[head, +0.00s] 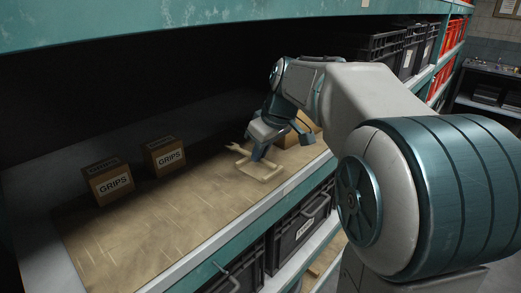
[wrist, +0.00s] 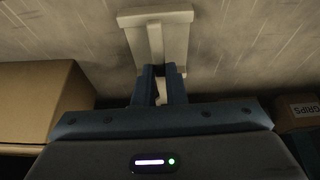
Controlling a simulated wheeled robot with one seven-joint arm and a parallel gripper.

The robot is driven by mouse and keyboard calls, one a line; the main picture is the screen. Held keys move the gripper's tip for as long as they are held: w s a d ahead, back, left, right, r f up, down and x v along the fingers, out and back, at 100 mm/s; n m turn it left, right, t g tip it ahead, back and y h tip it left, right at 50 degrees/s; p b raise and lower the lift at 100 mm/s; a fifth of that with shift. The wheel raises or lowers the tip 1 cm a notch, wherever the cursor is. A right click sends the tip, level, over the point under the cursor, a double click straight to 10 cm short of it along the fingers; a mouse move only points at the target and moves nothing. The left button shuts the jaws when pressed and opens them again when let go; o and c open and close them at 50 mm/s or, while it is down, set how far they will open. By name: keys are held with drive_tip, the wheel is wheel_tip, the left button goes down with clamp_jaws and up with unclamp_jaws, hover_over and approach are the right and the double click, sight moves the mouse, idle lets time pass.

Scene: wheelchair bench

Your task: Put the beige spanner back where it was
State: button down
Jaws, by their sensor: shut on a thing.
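The beige spanner (head: 240,150) is at my gripper (head: 258,156) in the head view, its forked end pointing left, low over the wooden shelf board. A pale beige flat piece (head: 262,172) shows just below it; I cannot tell whether this is part of the spanner or a separate rest. In the wrist view my gripper (wrist: 161,72) is shut on a narrow beige part, and a beige crossbar with a stem (wrist: 155,18) reaches beyond the fingertips. Whether the spanner touches the board is unclear.
Two cardboard boxes marked GRIPS (head: 110,181) (head: 166,156) stand to the left on the board (head: 150,222). Another cardboard box (head: 288,139) is close behind my gripper and shows at left in the wrist view (wrist: 45,100). Black crates (head: 300,228) sit below.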

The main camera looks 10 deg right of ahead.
drive_tip(key=shift+f+b, duration=0.4)
drive_tip(key=shift+f, duration=0.05)
idle(0.5)
drive_tip(key=c, duration=1.4)
unclamp_jaws()
drive_tip(key=shift+s, duration=0.1)
drive_tip(key=v, duration=1.4)
drive_tip(key=s+a+f+m+h+p, duration=0.1)
drive_tip(key=s+f+m, duration=0.2)
drive_tip(key=s+f, duration=0.6)
drive_tip(key=s+a+f+m+g+h+p, duration=0.1)
drive_tip(key=s+f+m, duration=0.3)
drive_tip(key=s+f, duration=0.4)
wheel_tip(320, 180, down, 6)
drive_tip(key=shift+s+a+f+h, duration=0.1)
drive_tip(key=shift+s+a+h, duration=0.25)
drive_tip(key=shift+a, duration=0.3)
